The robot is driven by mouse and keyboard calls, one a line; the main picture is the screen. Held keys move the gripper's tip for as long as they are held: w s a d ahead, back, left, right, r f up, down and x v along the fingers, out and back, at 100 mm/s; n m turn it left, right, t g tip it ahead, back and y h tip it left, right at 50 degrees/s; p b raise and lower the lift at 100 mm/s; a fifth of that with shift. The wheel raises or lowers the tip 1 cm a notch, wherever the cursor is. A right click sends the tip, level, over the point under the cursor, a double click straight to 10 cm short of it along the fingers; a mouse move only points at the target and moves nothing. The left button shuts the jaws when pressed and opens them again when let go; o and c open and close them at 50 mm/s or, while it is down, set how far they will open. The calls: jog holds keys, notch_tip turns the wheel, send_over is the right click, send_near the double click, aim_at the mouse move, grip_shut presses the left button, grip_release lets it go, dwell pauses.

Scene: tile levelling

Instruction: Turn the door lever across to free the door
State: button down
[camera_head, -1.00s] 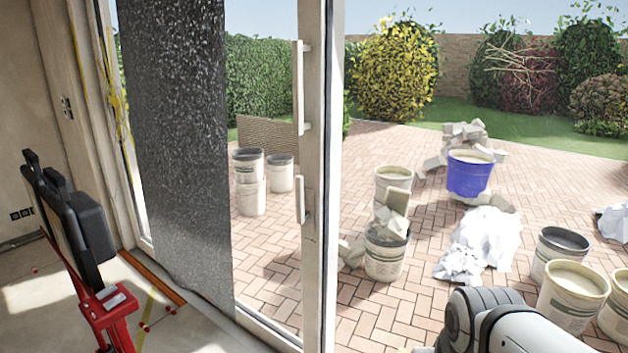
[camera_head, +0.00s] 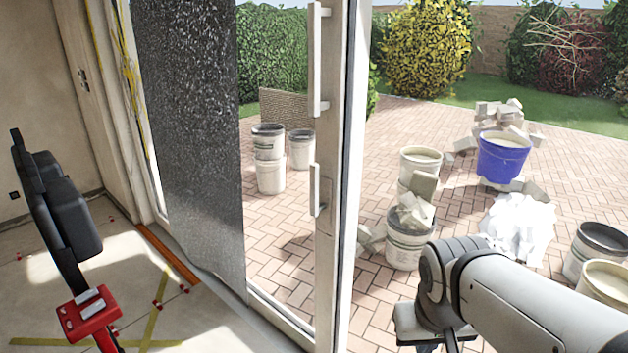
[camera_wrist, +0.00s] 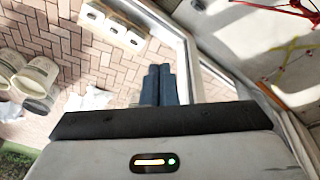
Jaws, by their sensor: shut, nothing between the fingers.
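The door lever (camera_head: 316,190) is a short pale handle, hanging upright on the narrow stile of the glass door (camera_head: 327,255). A longer pale pull bar (camera_head: 317,58) is above it. My arm comes in from the lower right of the head view, right of the stile; my fingertips do not show there. In the wrist view my gripper (camera_wrist: 159,84) has two dark fingers close together, with nothing between them, pointing at the paving and a pale door frame (camera_wrist: 188,55). I cannot make out the lever in the wrist view. My gripper does not visibly touch it.
A dark speckled sheet (camera_head: 190,130) covers part of the glass. A red stand with black pads (camera_head: 88,310) is at left. Outside are buckets of rubble (camera_head: 408,235), a blue bucket (camera_head: 503,155) and white sacks (camera_head: 518,225) on brick paving.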

jog(key=w+n+t+h+b, duration=0.2)
jog(key=w+n+h+b, duration=0.2)
jog(key=w, duration=0.9)
jog(key=n+t+h+b, duration=0.1)
jog(key=n+t+b, duration=0.6)
jog(key=n+t, duration=0.4)
send_near(318, 188)
jog(key=w+a+m+t, duration=0.1)
jog(key=w+a, duration=0.1)
jog(key=a, duration=0.5)
jog(key=shift+r, duration=0.45)
jog(key=p+x, duration=0.2)
jog(key=x, duration=0.8)
jog(key=shift+s+d+r, duration=0.2)
jog(key=shift+s+d, duration=1.1)
jog(key=shift+d, duration=0.3)
